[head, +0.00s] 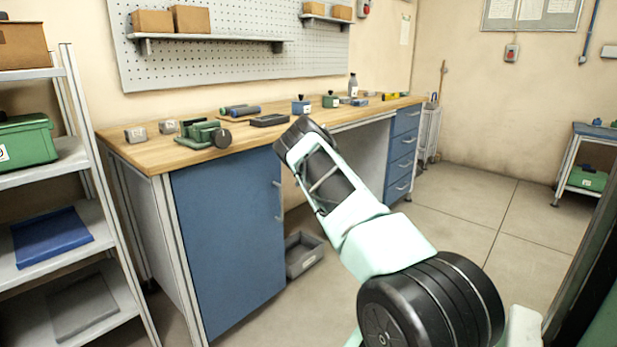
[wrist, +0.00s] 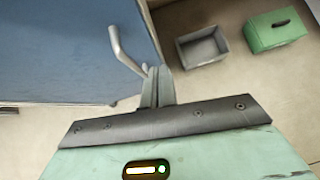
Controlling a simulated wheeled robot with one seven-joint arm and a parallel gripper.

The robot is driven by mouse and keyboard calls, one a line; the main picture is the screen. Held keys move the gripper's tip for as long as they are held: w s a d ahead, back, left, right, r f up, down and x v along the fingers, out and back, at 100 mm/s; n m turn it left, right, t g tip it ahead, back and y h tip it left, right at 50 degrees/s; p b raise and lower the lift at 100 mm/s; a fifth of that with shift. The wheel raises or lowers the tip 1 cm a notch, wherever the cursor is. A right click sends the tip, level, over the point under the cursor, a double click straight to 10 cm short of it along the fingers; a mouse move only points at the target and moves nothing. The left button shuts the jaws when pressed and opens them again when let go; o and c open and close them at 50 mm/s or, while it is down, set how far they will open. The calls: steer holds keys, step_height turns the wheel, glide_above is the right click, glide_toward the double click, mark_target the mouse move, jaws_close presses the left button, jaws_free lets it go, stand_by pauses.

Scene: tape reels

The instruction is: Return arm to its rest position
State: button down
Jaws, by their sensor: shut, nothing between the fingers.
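My arm (head: 380,245) rises from the lower right of the head view and reaches up and left in front of the workbench. Its dark upper joint (head: 305,135) overlaps the bench's front edge in the picture. My gripper is hidden behind the arm in that view. In the wrist view my gripper (wrist: 158,85) shows at the centre, with its fingers together and nothing between them. A metal door handle (wrist: 124,52) on a blue cabinet front (wrist: 60,50) appears close beside the fingertips. I cannot tell whether they touch.
The wooden workbench (head: 155,157) holds a green tape device (head: 203,134) and small parts. A grey bin (head: 303,255) sits on the floor; the wrist view shows a grey bin (wrist: 201,47) and green box (wrist: 276,30). A shelf rack (head: 75,158) stands left.

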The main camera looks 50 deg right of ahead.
steer(key=v, duration=0.4)
steer(key=shift+s+d+r, duration=0.1)
steer(key=shift+s+r, duration=0.2)
